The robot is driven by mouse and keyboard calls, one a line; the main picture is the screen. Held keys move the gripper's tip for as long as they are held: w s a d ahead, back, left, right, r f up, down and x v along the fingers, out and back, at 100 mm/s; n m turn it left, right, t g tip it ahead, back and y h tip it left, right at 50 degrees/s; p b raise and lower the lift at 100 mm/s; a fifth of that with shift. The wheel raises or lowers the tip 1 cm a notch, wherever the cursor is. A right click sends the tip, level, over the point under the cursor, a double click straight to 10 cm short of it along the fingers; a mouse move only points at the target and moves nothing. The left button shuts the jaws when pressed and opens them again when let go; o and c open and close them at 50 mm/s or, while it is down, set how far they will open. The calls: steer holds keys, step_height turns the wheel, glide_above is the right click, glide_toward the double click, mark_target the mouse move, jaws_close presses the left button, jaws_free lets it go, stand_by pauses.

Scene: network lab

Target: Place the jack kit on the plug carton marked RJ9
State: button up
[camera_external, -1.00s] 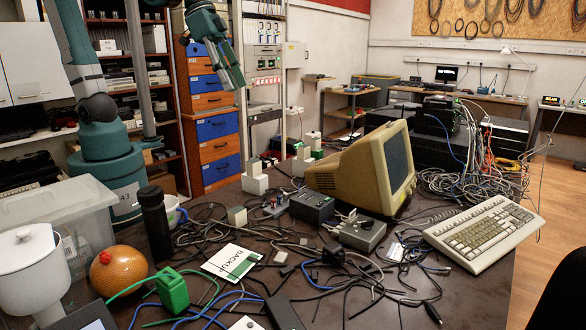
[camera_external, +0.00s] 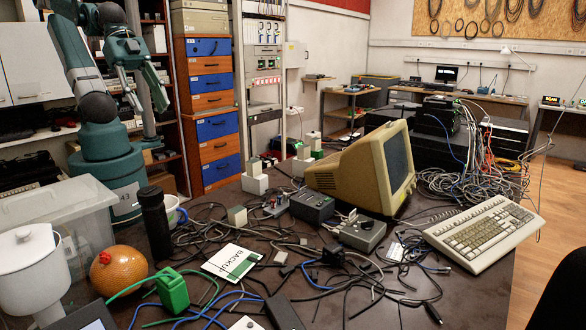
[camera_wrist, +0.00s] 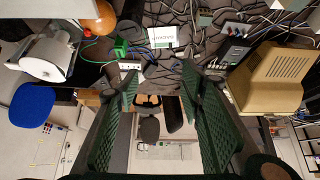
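My gripper (camera_external: 148,104) is raised at the upper left, well above and apart from the table. In the wrist view its two green fingers (camera_wrist: 160,80) stand wide apart with nothing between them. I cannot read an RJ9 mark or single out the jack kit for sure. Small pale boxes stand on the table: one with a grey top (camera_external: 255,183) near the back edge, one with a green top (camera_external: 303,160) behind the monitor, and a grey block (camera_external: 237,216) among the cables. Their labels are too small to read.
A beige monitor (camera_external: 350,173), a keyboard (camera_external: 485,233) and grey switch boxes (camera_external: 312,206) crowd the right. A black bottle (camera_external: 156,222), an orange ball (camera_external: 119,272), a clear bin (camera_external: 70,215) and a green block (camera_external: 172,290) stand left. Cables surround the BACKUP card (camera_external: 232,262).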

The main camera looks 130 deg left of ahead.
steer(key=shift+s+d+f+m, duration=0.3)
steer(key=shift+s+d+f, duration=0.3)
steer(key=shift+s+d, duration=0.3)
